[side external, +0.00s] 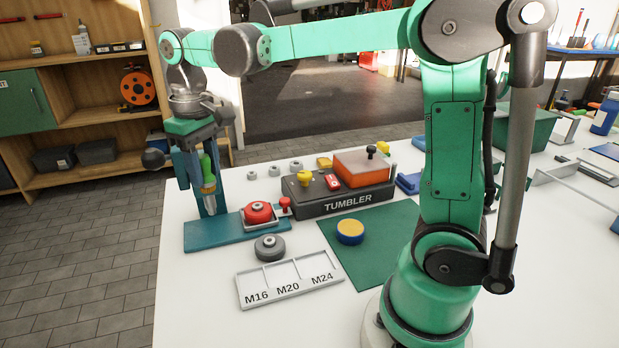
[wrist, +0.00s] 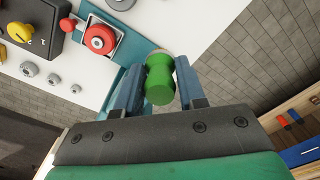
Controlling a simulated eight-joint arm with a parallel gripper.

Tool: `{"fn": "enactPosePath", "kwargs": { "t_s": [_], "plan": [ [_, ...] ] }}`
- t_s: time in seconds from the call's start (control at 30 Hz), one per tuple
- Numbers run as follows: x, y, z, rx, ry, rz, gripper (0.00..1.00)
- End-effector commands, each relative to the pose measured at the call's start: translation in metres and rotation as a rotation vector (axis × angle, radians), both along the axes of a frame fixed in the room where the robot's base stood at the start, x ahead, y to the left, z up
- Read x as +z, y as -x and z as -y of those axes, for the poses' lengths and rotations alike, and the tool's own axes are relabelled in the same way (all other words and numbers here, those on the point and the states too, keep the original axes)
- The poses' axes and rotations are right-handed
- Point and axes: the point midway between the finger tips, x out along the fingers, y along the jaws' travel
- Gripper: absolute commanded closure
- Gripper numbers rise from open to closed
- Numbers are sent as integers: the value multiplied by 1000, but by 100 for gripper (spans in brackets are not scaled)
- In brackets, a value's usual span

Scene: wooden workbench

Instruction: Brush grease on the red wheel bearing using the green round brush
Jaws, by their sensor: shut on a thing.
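The red wheel bearing (side external: 258,212) sits in a square metal holder on the teal base plate (side external: 215,236). It also shows at the upper left of the wrist view (wrist: 100,38). My gripper (side external: 206,166) is shut on the green round brush (side external: 207,172), behind and left of the bearing. The brush hangs roughly upright, its pale lower end pointing down above the base plate. In the wrist view, its green handle (wrist: 160,80) sits between the two blue fingers; its bristles are hidden there. A round blue tin with a yellow top (side external: 350,231) stands on the green mat; its contents are unclear.
A red knob (side external: 284,205) stands right beside the bearing holder. The TUMBLER box (side external: 345,200) is to its right. A grey bearing (side external: 270,246) and a tray marked M16, M20, M24 (side external: 290,277) lie in front. Several small grey nuts stand behind.

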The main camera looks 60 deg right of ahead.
Motion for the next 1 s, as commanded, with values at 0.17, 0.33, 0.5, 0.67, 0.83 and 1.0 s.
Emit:
{"fn": "enactPosePath", "kwargs": {
  "t_s": [0.17,0.33,0.5,0.67,0.83,1.0],
  "plan": [
    [-15,-9,61,-13,0,0,100],
    [-27,-8,109,-8,0,0,100],
    [-33,-6,126,-2,0,0,100],
    [-42,-7,126,0,0,0,100],
    [-56,-6,126,0,0,0,100],
    [-72,-7,125,-1,0,0,100]
  ]
}}
